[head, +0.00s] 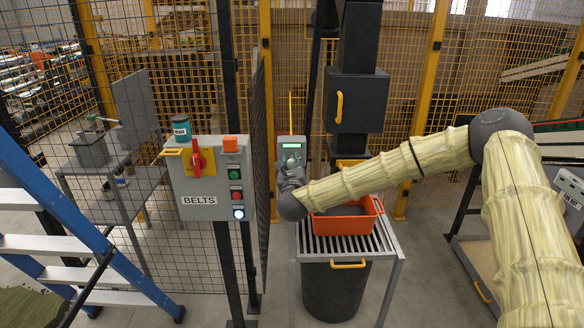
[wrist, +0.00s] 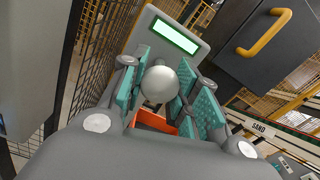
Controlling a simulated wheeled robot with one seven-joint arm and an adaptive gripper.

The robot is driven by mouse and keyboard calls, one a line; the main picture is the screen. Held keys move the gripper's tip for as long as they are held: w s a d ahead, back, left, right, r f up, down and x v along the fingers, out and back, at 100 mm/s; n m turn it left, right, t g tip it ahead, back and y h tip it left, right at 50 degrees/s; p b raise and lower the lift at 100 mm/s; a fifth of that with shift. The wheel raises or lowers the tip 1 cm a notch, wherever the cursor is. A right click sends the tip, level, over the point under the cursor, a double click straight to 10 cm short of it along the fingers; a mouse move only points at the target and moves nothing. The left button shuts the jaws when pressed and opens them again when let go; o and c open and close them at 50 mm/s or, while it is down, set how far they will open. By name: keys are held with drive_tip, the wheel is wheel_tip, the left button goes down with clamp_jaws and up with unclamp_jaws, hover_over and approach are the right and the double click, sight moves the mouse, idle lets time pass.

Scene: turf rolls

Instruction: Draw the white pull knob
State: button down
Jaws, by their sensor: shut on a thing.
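The white pull knob (wrist: 159,85) is a pale round ball, seen between the teal-padded fingers of my gripper (wrist: 160,78) in the wrist view. My gripper is shut on it, with a finger on each side. The grey panel (wrist: 150,40) with a lit green display is just beyond the knob. In the head view my gripper (head: 290,168) is up against this grey panel (head: 299,145), below its display, and I cannot make out the knob clearly there.
A grey BELTS box (head: 212,182) with a red handle stands to the left. An orange crate (head: 345,224) sits on a slatted stand (head: 395,246) below my arm. A dark cabinet (head: 357,101) with a yellow handle is behind. A blue ladder (head: 75,215) is far left.

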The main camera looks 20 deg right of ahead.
drive_tip(key=shift+s+f, duration=0.1)
drive_tip(key=shift+f, duration=0.05)
drive_tip(key=c, duration=1.5)
unclamp_jaws()
drive_tip(key=o, duration=0.5)
drive_tip(key=shift+s, duration=0.2)
drive_tip(key=shift+c, duration=0.2)
drive_tip(key=shift+w, duration=0.1)
drive_tip(key=shift+a, duration=0.1)
drive_tip(key=v, duration=1.2)
